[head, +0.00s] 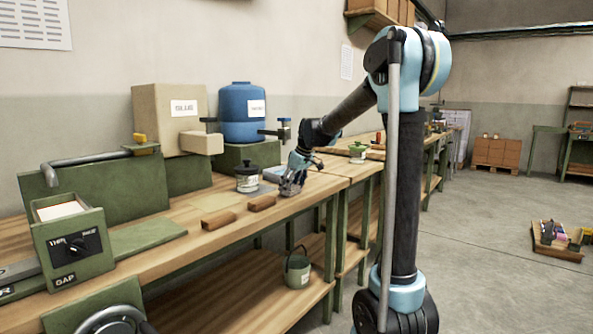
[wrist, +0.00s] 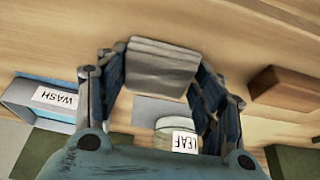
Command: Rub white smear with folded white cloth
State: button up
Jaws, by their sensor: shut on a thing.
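My gripper (head: 291,187) is low over the front part of the wooden bench top (head: 180,241), pointing down. In the wrist view its two fingers are on either side of a folded pale grey-white cloth (wrist: 159,66), shut on it. The cloth looks like a thick folded pad, close to the wood; whether it touches the wood I cannot tell. In the head view I cannot make the cloth out behind the fingers. I see no white smear in either view; the cloth or gripper may cover it.
Brown blocks (head: 262,203) lie on the bench front. A blue drum (head: 242,112) and GLUE box (head: 170,117) stand behind. A bucket (head: 297,268) is on the lower shelf.

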jog(key=shift+s+d+f, duration=0.1)
jog(key=shift+s+d, duration=0.2)
jog(key=shift+d, duration=0.2)
jog(key=shift+s+d+f, duration=0.1)
jog(key=shift+s+d, duration=0.15)
jog(key=shift+d, duration=0.2)
jog(key=shift+d+r, duration=0.1)
jog(key=shift+r, duration=0.1)
notch_tip(320, 180, up, 8)
